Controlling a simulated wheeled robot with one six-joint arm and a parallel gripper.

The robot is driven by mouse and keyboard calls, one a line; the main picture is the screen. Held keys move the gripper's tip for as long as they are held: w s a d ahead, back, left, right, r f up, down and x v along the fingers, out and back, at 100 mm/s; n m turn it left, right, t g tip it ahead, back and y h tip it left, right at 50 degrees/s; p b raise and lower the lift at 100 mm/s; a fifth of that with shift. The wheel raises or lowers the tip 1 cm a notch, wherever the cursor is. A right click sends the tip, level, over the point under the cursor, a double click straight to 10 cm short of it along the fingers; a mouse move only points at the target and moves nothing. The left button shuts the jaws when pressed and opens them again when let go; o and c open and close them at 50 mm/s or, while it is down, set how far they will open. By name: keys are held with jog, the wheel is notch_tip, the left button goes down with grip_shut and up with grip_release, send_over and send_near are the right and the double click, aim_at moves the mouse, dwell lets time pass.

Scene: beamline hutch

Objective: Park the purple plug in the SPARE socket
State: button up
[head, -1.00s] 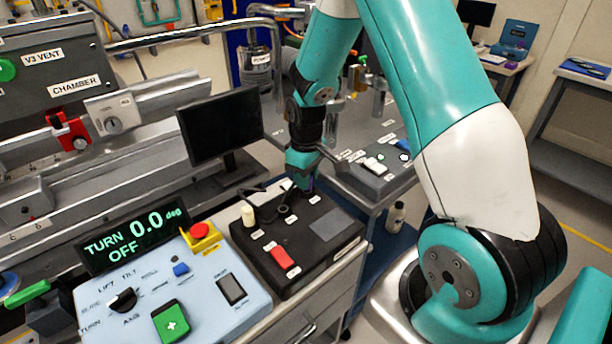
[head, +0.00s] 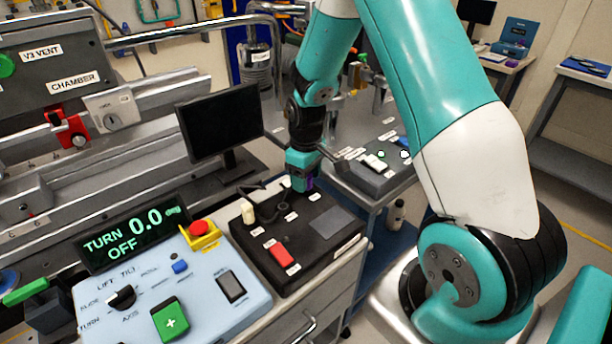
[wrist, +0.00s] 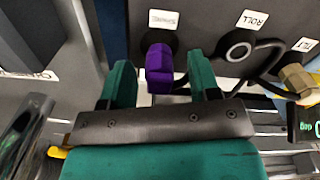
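The purple plug (wrist: 159,68) stands at a socket under a label (wrist: 163,19) I cannot read, at the left of the wrist view. It hides most of that socket, so I cannot tell how deep it sits. My gripper (wrist: 161,84) is open around it, with a green finger apart from it on either side. In the head view my gripper (head: 303,182) is low over the back of the black box, and a bit of purple shows there. The socket labelled ROLL (wrist: 238,45) is empty. I cannot make out a SPARE label.
A cream plug (wrist: 297,80) with a dark cable stands near the TILT label. The black box (head: 335,222) also carries a red switch (head: 279,253). A monitor (head: 219,122) stands behind it, and a light-blue control panel (head: 205,290) lies in front at left.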

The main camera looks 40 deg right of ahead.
notch_tip(320, 180, up, 18)
jog(key=shift+f, duration=0.25)
jog(key=s+a+r+n+y, duration=0.1)
jog(key=s+a+r+y, duration=0.1)
jog(key=s+a, duration=0.9)
jog(key=s+a+r+n+y, duration=0.2)
jog(key=s+a, duration=0.9)
jog(key=shift+s+a, duration=0.2)
jog(key=shift+s, duration=0.05)
jog(key=shift+r, duration=0.1)
